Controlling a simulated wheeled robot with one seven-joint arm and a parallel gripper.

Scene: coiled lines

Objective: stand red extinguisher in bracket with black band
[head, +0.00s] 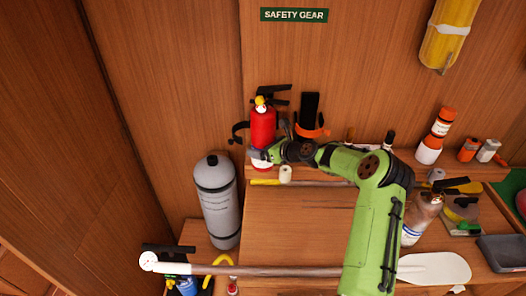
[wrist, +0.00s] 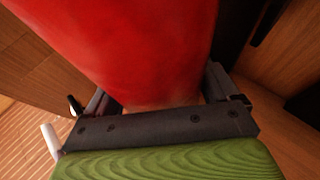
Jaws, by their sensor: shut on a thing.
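The red extinguisher (head: 263,127) is upright in front of the back wall, with a black handle and yellow fitting on top. A black band (head: 238,131) shows at its left side; the rest of that bracket is hidden behind it. I cannot tell whether the extinguisher is inside the band or in front of it. My gripper (head: 272,152) is shut on the extinguisher's lower part from the right. In the wrist view the red body (wrist: 140,45) fills the top, between the dark jaws (wrist: 160,105).
A second bracket with an orange band (head: 311,132) is just right of the extinguisher. A grey cylinder (head: 217,200) stands lower left. A white roll (head: 286,173) and a yellow rod (head: 265,182) lie below my gripper. An orange-and-white bottle (head: 436,136) stands right on the shelf.

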